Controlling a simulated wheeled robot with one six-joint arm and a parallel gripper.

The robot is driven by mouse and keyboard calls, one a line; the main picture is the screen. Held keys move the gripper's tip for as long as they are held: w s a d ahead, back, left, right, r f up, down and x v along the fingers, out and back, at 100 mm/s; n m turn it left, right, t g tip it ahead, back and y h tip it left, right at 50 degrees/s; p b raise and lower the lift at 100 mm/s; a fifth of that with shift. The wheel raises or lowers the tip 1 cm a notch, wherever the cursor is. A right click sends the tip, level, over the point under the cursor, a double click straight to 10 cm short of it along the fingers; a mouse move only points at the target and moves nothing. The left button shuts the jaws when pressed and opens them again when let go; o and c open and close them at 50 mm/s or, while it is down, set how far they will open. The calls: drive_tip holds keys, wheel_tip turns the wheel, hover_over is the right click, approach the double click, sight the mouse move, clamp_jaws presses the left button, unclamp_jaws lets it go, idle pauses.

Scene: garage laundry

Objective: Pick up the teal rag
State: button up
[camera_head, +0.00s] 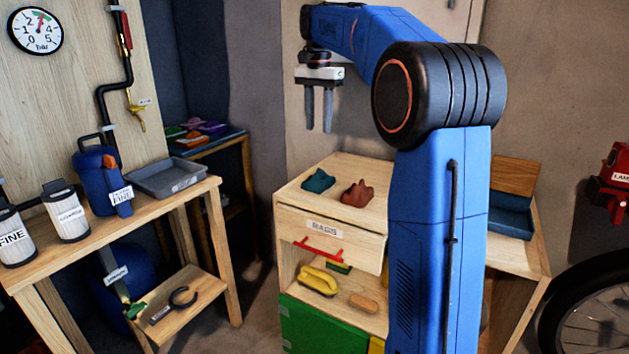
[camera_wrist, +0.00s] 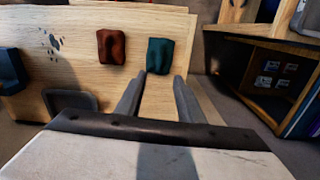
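The teal rag (camera_head: 319,181) lies crumpled on the light wooden top of the cabinet, near its left side. A reddish-brown rag (camera_head: 357,193) lies just to its right, apart from it. In the wrist view the teal rag (camera_wrist: 159,55) is beyond my fingertips, with the brown rag (camera_wrist: 111,46) to its left. My gripper (camera_head: 318,128) hangs above the teal rag, fingers pointing down, with clear air between. Its two fingers are apart with nothing between them; they also show in the wrist view (camera_wrist: 161,82).
The cabinet's drawer front (camera_head: 330,238) is labelled RAGS and has a red handle (camera_head: 318,250). A blue box (camera_head: 511,214) stands at the cabinet's right. A workbench (camera_head: 120,232) with canisters and a grey tray (camera_head: 167,179) is at left. A bicycle wheel (camera_head: 603,318) is at lower right.

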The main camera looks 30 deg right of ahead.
sight(318, 170)
wheel_tip(318, 170, down, 14)
drive_tip(key=shift+w+d+f, duration=0.1)
clamp_jaws()
idle(0.6)
